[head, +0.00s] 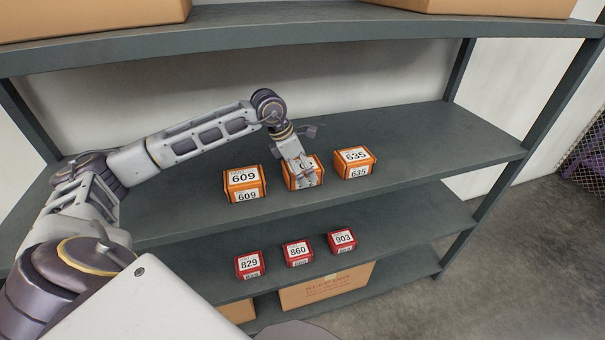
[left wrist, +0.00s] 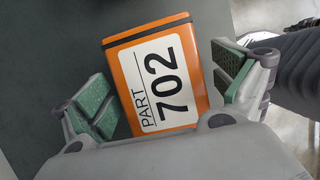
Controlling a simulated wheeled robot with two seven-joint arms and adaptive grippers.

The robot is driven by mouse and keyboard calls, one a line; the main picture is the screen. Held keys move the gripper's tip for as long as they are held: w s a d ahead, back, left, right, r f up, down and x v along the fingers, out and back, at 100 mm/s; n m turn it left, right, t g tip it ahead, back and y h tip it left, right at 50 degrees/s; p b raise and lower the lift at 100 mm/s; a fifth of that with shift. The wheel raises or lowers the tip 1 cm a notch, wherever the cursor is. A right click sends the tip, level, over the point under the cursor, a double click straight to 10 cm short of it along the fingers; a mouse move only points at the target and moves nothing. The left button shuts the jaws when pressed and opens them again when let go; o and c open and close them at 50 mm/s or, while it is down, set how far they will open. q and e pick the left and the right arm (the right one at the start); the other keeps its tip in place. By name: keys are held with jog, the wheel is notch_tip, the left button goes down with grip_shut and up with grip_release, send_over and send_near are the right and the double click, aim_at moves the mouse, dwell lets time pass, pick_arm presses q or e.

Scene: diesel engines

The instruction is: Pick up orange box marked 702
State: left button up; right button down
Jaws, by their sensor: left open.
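The orange box marked 702 (left wrist: 190,40) lies between the two green-padded fingers of my left gripper (left wrist: 165,92) in the left wrist view. The fingers are open, with a gap at least on the left side of the box. In the head view the same box (head: 291,184) sits on the middle shelf, between the 609 and 635 boxes. My left gripper (head: 304,172) is over it and hides much of its label. My right gripper is not in view.
Orange boxes 609 (head: 243,177) and 635 (head: 356,156) stand close on either side. Red boxes 829 (head: 249,263), 860 (head: 298,251) and 903 (head: 342,238) are on the shelf below. The upper shelf edge (head: 300,41) is above my arm. The middle shelf (head: 450,140) is clear at right.

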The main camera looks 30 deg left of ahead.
pick_arm(q)
jog(key=c, duration=1.3)
jog(key=shift+c, duration=0.8)
jog(key=shift+r, duration=0.2)
jog(key=shift+r+p, duration=0.25)
jog(key=shift+p, duration=0.2)
jog(key=shift+r, duration=0.4)
jog(key=shift+r+b, duration=0.55)
jog(key=shift+r, duration=0.15)
jog(key=s+d+r+b, duration=0.1)
jog(key=s+d+b, duration=0.3)
jog(key=s+d, duration=0.7)
jog(key=shift+s+d, duration=0.35)
jog(key=shift+d, duration=1)
